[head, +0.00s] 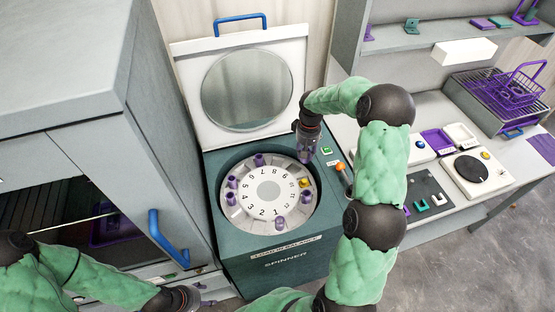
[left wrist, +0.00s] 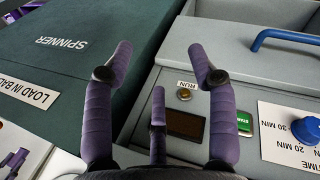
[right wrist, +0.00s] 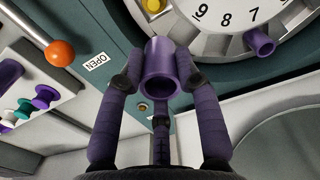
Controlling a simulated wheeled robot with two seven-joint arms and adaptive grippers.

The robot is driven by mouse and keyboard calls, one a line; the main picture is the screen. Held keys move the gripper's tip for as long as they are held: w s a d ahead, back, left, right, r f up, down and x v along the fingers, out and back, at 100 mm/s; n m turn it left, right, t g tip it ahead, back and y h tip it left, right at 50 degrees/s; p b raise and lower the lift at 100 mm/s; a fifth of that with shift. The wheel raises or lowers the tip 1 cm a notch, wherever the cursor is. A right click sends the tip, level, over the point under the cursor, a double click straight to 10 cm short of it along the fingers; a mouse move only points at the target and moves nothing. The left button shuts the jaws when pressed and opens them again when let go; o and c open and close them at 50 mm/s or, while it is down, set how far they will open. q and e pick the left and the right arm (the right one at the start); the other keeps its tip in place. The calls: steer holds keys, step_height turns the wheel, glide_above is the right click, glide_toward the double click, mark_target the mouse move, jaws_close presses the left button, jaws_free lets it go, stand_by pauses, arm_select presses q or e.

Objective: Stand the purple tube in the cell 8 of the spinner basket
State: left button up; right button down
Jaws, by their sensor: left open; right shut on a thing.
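My right gripper (head: 307,152) is shut on the purple tube (right wrist: 162,75), whose open end faces the right wrist camera. It holds the tube above the spinner's right rim in the head view. The spinner basket (head: 268,203) is a pale ring with numbered cells and several purple tubes around it. In the right wrist view, one seated tube (right wrist: 260,42) stands beside the number 7. No tube shows beside the number 8 (right wrist: 225,20) there. My left gripper (head: 200,296) is open and empty, low in front of the cabinet.
The spinner's lid (head: 245,88) stands open behind the basket. A yellow piece (head: 303,183) sits on the ring's right side. An orange-knobbed lever (head: 340,167) is at the spinner's right. A grey cabinet with a blue handle (head: 160,240) stands left; a bench with trays stands right.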

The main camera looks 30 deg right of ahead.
steer(key=shift+s+d, duration=0.15)
steer(key=shift+d, duration=0.55)
steer(key=shift+w+f, duration=0.2)
steer(key=shift+w, duration=0.1)
steer(key=w+a+f, duration=0.2)
steer(key=w+f, duration=0.1)
steer(key=w+a+f, duration=0.2)
steer(key=w+f, duration=0.1)
steer(key=w, duration=0.1)
steer(key=w+a+f, duration=0.2)
steer(key=w+f, duration=0.1)
steer(key=w, duration=0.1)
steer(key=shift+w, duration=0.15)
steer(key=shift+w+a+f, duration=0.15)
steer(key=shift+w+f, duration=0.1)
steer(key=shift+f, duration=1.6)
